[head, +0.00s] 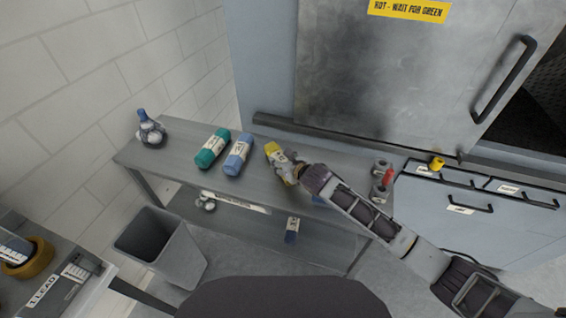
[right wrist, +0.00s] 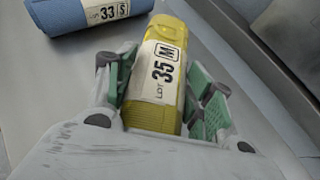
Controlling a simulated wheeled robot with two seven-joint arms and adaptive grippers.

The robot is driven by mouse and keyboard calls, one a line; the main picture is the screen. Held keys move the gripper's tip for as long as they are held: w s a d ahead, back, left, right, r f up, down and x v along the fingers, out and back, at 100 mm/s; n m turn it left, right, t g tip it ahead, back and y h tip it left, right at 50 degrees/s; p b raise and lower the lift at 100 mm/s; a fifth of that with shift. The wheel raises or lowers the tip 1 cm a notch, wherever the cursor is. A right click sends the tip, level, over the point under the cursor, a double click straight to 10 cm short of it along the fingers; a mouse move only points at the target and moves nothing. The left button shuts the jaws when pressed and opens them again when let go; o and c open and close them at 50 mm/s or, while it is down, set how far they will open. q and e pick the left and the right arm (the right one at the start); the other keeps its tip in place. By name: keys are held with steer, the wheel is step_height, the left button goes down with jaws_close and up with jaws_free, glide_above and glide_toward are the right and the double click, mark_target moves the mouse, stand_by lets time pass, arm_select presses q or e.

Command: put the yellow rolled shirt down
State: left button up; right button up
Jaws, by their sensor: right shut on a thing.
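The yellow rolled shirt (head: 272,148) is at the right of a row of rolls on the grey bench in the head view. It also shows in the right wrist view (right wrist: 151,117), with a white label reading LOT 35 M. My right gripper (head: 286,168) is shut on it, with the green-padded fingers (right wrist: 160,88) on either side of the roll. The shirt is at or just above the bench top; I cannot tell whether it touches. My left gripper is not in view.
A blue roll (head: 238,154) and a teal roll (head: 212,148) lie left of the shirt on the bench (head: 180,157). A blue-capped bottle (head: 150,130) stands at the left end. A red-handled item (head: 388,177) is at the right. A steel door (head: 385,75) rises behind.

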steer(key=shift+f, duration=0.2)
steer(key=shift+f, duration=0.15)
steer(key=o, duration=1.1)
steer(key=shift+o, duration=0.2)
steer(key=v, duration=1.2)
stand_by(0.4)
